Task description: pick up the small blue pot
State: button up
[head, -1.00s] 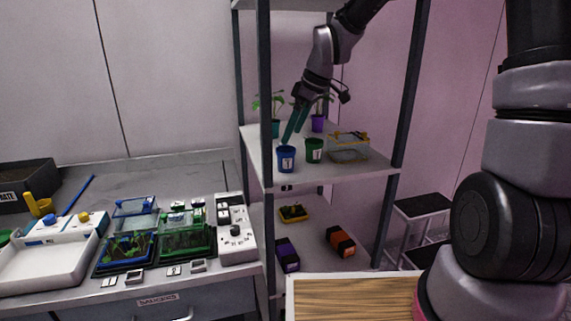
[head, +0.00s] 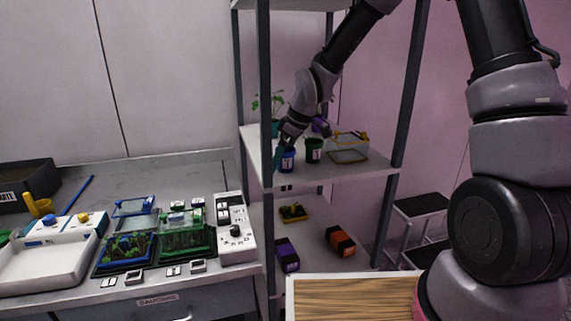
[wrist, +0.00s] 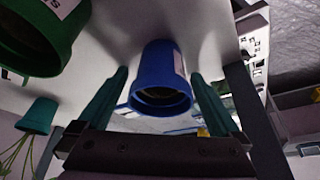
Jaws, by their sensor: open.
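The small blue pot (head: 287,161) with a white label stands on the middle shelf of the rack, near its front left post. In the wrist view the blue pot (wrist: 160,78) shows between the two teal fingers, its dark open rim toward the camera. My gripper (head: 279,155) is open, and its fingers are down beside the pot, partly covering it in the head view. In the wrist view my gripper (wrist: 160,105) has a finger on each side of the pot, with a visible gap at the left; contact at the right is unclear.
A green pot (head: 314,151) stands just right of the blue one; it looms large in the wrist view (wrist: 40,35). A clear yellow-trimmed box (head: 349,148) is farther right. A teal plant pot (wrist: 38,116) is behind. The rack's front left post (head: 266,100) is close to the gripper.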

jog(key=c, duration=1.3)
